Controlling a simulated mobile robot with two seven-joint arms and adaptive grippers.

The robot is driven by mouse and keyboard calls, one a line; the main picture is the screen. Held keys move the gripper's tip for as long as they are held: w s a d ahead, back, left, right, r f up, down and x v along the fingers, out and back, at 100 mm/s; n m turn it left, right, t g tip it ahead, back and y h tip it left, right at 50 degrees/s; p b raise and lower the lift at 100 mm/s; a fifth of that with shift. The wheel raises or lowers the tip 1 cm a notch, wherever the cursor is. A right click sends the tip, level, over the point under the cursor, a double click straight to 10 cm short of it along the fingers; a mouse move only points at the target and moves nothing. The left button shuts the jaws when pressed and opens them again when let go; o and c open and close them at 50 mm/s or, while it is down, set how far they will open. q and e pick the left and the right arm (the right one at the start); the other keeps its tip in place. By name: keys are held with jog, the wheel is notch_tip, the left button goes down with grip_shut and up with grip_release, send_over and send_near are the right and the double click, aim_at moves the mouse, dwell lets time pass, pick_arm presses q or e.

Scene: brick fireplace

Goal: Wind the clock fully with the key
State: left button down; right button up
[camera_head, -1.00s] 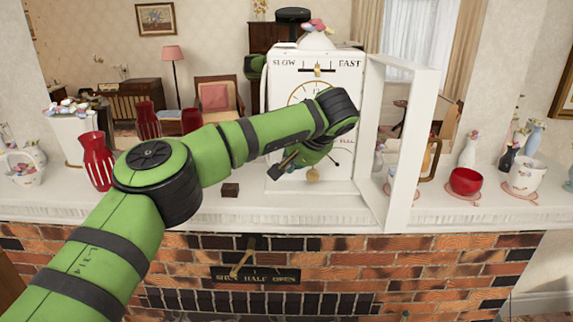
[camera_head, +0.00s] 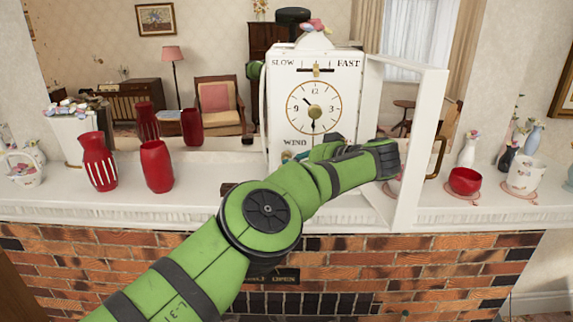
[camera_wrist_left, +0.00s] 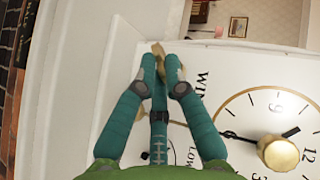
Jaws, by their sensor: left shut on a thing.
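The white clock (camera_head: 276,105) stands on the mantel, its glass-framed door (camera_head: 436,130) swung open to the right. Its round face (camera_head: 298,95) shows a brass centre knob (camera_head: 314,111) and dark hands; the knob also shows in the left wrist view (camera_wrist_left: 278,152). The word WIND (camera_head: 295,142) is below left of the face. My left gripper (camera_wrist_left: 160,62) is shut on a small brass piece, seemingly the key (camera_wrist_left: 158,48), at the clock's lower left front. Whether the key touches the clock, I cannot tell. My arm hides the clock's lower part. My right gripper is not in view.
Red vases (camera_head: 157,167) and a striped red vase (camera_head: 98,160) stand left of the clock. A red bowl (camera_head: 465,181) and a white pot (camera_head: 524,175) stand to the right. A small brown block (camera_head: 227,187) is partly hidden behind my arm. A mirror backs the mantel.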

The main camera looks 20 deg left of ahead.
pick_arm(q)
jog(key=shift+f+m+y, duration=0.15)
jog(key=shift+m+y, duration=0.15)
jog(key=shift+y, duration=0.5)
jog(key=c, duration=0.8)
grip_release()
